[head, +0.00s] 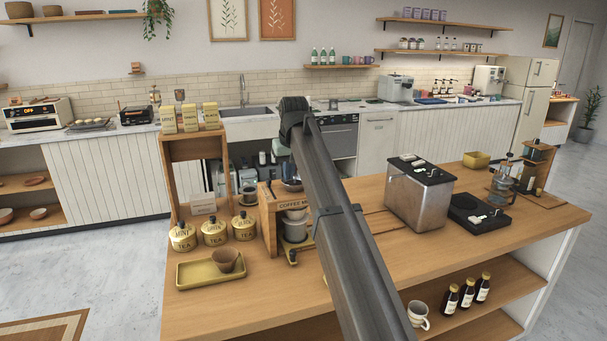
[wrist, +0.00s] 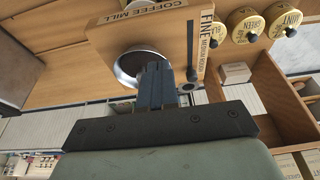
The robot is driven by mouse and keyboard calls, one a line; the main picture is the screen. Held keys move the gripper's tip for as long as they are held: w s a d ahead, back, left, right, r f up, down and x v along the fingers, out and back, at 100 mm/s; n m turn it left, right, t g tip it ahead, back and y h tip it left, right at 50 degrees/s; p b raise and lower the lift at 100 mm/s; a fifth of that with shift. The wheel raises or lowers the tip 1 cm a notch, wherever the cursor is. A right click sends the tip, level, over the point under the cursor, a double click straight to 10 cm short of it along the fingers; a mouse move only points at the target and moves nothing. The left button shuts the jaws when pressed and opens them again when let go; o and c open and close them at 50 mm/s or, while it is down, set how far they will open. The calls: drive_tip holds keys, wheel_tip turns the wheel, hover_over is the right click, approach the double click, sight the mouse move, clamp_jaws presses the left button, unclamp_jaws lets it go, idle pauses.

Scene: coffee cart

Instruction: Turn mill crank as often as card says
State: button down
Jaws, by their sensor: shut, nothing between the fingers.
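The wooden coffee mill (head: 268,215) stands on the counter, partly behind my arm in the head view. My gripper (wrist: 154,68) is shut and empty. Its fingertips overlap the round metal bowl (wrist: 127,68) of the mill; I cannot tell whether they touch. A thin dark bar (wrist: 192,45) is beside the fingers; I cannot tell if it is the crank. A small pale block (head: 203,207) stands by the tea tins; any writing is unreadable.
Several tea tins (head: 214,232) and a yellow tray (head: 197,274) with a brown cup (head: 225,261) are left of the mill. A wooden shelf unit (head: 170,185) stands behind the tins. A metal box (head: 420,196) and black scale (head: 480,214) are to the right.

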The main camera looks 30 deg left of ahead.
drive_tip(key=shift+a, duration=0.15)
drive_tip(key=shift+w+a, duration=0.1)
drive_tip(key=shift+a, duration=0.6)
drive_tip(key=shift+a, duration=0.1)
drive_tip(key=shift+w+a, duration=0.45)
drive_tip(key=shift+a, duration=0.25)
drive_tip(key=shift+w+a, duration=0.5)
drive_tip(key=shift+w, duration=0.2)
drive_tip(key=shift+w, duration=0.1)
